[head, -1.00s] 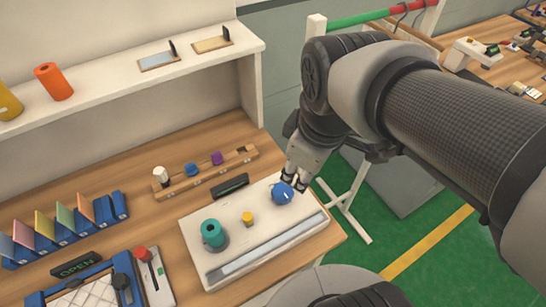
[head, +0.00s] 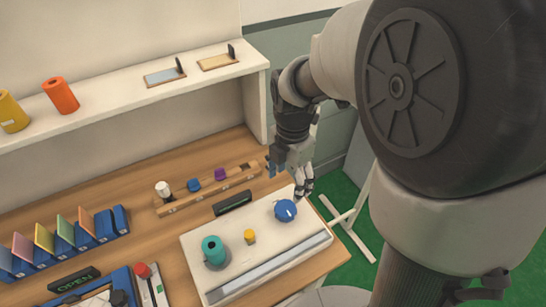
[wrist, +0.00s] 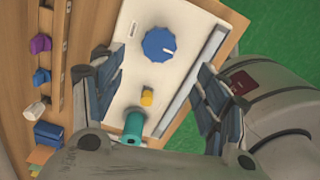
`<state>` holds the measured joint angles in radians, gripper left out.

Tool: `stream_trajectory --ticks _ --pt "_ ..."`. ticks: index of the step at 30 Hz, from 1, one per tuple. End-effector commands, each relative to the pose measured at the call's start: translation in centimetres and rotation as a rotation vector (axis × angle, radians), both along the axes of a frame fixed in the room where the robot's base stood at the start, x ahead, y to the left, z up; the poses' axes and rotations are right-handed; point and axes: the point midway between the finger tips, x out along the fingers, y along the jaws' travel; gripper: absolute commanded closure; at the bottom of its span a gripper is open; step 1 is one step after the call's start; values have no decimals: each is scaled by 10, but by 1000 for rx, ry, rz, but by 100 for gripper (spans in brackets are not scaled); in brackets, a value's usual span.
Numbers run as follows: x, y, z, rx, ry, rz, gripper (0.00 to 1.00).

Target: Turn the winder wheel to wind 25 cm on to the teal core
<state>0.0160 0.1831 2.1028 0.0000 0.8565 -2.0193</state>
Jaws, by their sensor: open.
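The blue winder wheel (head: 285,210) with a white mark sits at the right end of the white winder board (head: 206,283). It also shows in the wrist view (wrist: 159,44), ahead of and between my spread fingers. The teal core (head: 213,250) stands upright on a grey round base at the board's left end. A small yellow post (head: 249,237) stands between core and wheel. My gripper (head: 302,190) is open and empty, above and just behind the wheel, apart from it. In the wrist view the teal core (wrist: 134,124) is partly hidden by my gripper's body.
A dark display (head: 232,202) lies behind the board. A wooden rack (head: 208,189) with white, blue and purple pieces stands farther back. A grey strip (head: 268,268) runs along the board's front. A shelf (head: 130,95) holds orange and yellow rolls.

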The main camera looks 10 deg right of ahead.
Motion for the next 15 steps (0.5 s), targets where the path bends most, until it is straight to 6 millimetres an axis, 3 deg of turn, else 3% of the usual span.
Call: stream_trajectory --ticks 1,6,15 --pt "-1 0 -16 1 4 0 33" --pt "-1 0 -54 1 4 -1 33" --pt "0 0 -106 0 1 -2 33"
